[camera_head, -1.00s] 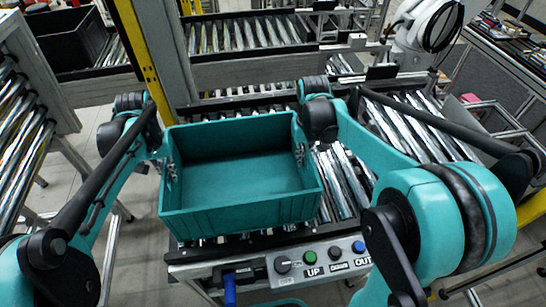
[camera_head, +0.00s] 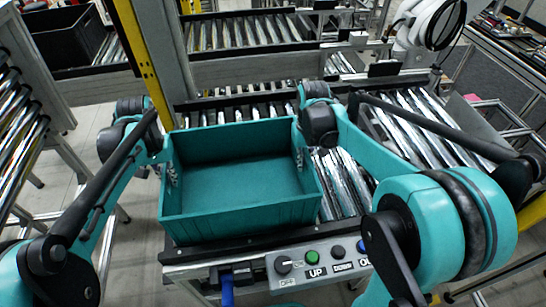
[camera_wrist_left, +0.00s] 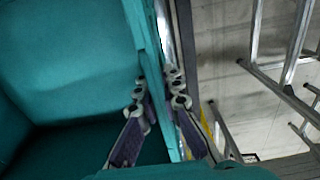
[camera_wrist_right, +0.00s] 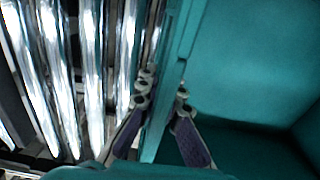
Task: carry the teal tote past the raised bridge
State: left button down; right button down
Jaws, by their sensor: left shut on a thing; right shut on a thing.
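The teal tote (camera_head: 240,217) is an empty open box in the middle of the head view, between my two arms, over the near roller conveyor. My left gripper (camera_head: 170,172) is shut on its left wall; in the left wrist view the fingers (camera_wrist_left: 160,120) straddle the tote wall (camera_wrist_left: 150,60). My right gripper (camera_head: 300,155) is shut on its right wall; in the right wrist view the fingers (camera_wrist_right: 160,118) straddle that wall (camera_wrist_right: 182,50). The tote looks level. Whether its base touches the rollers is hidden. I cannot tell which structure is the raised bridge.
A control panel (camera_head: 320,262) with knobs and buttons is at the conveyor's near edge. Rollers (camera_head: 345,185) run on to the right. A yellow-edged upright post (camera_head: 140,50) stands behind the tote. A black bin (camera_head: 65,45) sits at the back left. Another roller rack (camera_head: 20,130) is at far left.

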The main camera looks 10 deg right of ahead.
pick_arm(q)
jog(key=c, duration=1.7)
grip_release()
jog(key=shift+f, duration=0.1)
pick_arm(e)
jog(key=c, duration=1.7)
grip_release()
jog(key=shift+f, duration=0.1)
pick_arm(q)
notch_tip(320, 180, up, 12)
jog(key=shift+f, duration=0.2)
jog(key=shift+r, duration=0.15)
pick_arm(e)
jog(key=shift+r, duration=0.2)
notch_tip(320, 180, up, 12)
jog(key=shift+f, duration=0.2)
